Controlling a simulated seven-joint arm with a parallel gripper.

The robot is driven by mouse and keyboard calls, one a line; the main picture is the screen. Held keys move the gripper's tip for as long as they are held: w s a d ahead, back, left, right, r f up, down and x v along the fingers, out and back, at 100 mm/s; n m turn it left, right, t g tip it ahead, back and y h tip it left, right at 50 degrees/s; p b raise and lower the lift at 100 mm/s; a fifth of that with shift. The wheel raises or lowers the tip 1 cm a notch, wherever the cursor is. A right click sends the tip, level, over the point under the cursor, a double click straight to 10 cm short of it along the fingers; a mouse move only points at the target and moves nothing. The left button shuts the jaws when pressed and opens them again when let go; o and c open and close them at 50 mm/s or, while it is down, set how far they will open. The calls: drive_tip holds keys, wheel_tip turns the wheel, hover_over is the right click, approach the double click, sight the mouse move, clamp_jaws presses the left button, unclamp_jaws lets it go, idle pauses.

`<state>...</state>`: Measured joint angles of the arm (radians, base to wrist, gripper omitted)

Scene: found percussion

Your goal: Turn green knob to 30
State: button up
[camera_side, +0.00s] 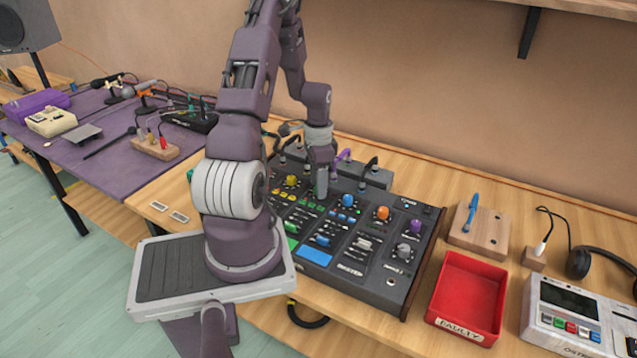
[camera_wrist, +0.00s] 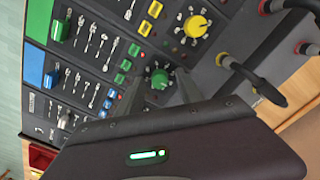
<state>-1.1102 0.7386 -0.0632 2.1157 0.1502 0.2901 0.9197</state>
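The green knob (camera_wrist: 158,79) sits on the dark mixer panel (camera_wrist: 225,60), with a printed scale around it, between the yellow knob and my wrist housing in the wrist view. My gripper (camera_wrist: 157,84) is open, with one finger to each side of the green knob. I cannot tell whether the fingers touch it. The scale numbers and the knob's pointer are too small to read. In the side view my gripper (camera_side: 321,186) points down at the mixer (camera_side: 345,272), and its fingers hide the green knob.
A yellow knob (camera_side: 291,181) and a blue knob (camera_side: 347,200) flank my gripper. Orange (camera_side: 382,213) and purple (camera_side: 415,226) knobs follow to the right. Cables (camera_wrist: 254,80) plug in close by. A red tray (camera_side: 467,295) stands right of the mixer.

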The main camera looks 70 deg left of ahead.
wheel_tip(320, 180, up, 7)
drive_tip(key=shift+r, duration=0.1)
idle(0.5)
drive_tip(key=w+d+r+t+y, duration=0.1)
drive_tip(key=w+d+r, duration=0.1)
drive_tip(key=d+r, duration=0.6)
drive_tip(key=w+d+r+t+y, duration=0.1)
drive_tip(key=w+d+r, duration=0.2)
drive_tip(key=d+r, duration=0.5)
drive_tip(key=s+d+r+t+h, duration=0.1)
drive_tip(key=s+d+r, duration=0.1)
drive_tip(key=s+d, duration=0.3)
drive_tip(key=s+d+r+t+h, duration=0.1)
drive_tip(key=s+d, duration=0.4)
drive_tip(key=d, duration=0.5)
drive_tip(key=shift+s+d+r+t, duration=0.35)
drive_tip(key=shift+d+r+t, duration=0.05)
drive_tip(key=shift+t, duration=0.4)
